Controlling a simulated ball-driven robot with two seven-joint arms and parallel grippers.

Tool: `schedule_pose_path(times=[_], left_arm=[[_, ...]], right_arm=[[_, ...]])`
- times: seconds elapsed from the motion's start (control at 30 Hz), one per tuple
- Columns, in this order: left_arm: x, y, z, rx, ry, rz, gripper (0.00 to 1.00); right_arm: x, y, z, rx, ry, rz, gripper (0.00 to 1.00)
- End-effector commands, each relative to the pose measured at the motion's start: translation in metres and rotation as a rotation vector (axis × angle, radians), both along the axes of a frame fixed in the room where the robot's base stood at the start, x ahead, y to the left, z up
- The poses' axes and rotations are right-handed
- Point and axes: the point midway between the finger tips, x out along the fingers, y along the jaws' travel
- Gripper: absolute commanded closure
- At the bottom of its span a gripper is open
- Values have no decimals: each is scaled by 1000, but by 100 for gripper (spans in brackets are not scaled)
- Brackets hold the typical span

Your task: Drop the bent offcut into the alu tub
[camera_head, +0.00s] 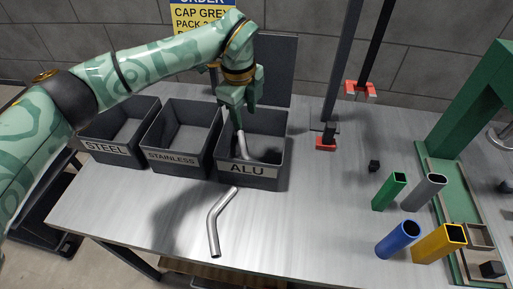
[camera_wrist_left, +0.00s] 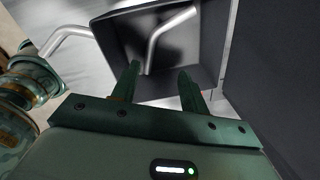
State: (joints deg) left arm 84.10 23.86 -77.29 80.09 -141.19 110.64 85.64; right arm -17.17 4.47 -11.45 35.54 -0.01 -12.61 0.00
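My left gripper (camera_head: 239,99) is above the alu tub (camera_head: 252,182), a dark grey box labelled ALU, with its fingers pointing down into it. In the left wrist view the fingers (camera_wrist_left: 160,82) stand apart with a clear gap. A bent silvery tube (camera_head: 241,143) is within the tub's opening, below the fingers; it also shows in the left wrist view (camera_wrist_left: 163,33). One end comes close to a finger, and I cannot tell whether it rests on the tub floor. A second bent tube (camera_head: 215,222) lies on the table in front of the tub. My right gripper is not in view.
Matching STAINLESS (camera_head: 174,158) and STEEL (camera_head: 103,147) tubs stand to the left. A dark panel rises behind the alu tub. Dark posts with red ends, a small black cube (camera_head: 374,166) and several coloured square and round tubes are to the right. The table front is mostly clear.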

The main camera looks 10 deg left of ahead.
Motion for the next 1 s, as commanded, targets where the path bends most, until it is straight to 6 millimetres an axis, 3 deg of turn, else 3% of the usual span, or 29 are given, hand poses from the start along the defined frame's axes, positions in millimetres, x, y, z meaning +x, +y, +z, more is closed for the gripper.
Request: schedule_pose_path(times=[0.23,0.7,1.0], left_arm=[[0,0,14,0,-4,-1,56],[-11,5,131,0,-4,0,56],[-14,6,162,0,0,0,56]], right_arm=[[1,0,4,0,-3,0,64],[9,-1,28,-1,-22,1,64],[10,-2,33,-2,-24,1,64]])
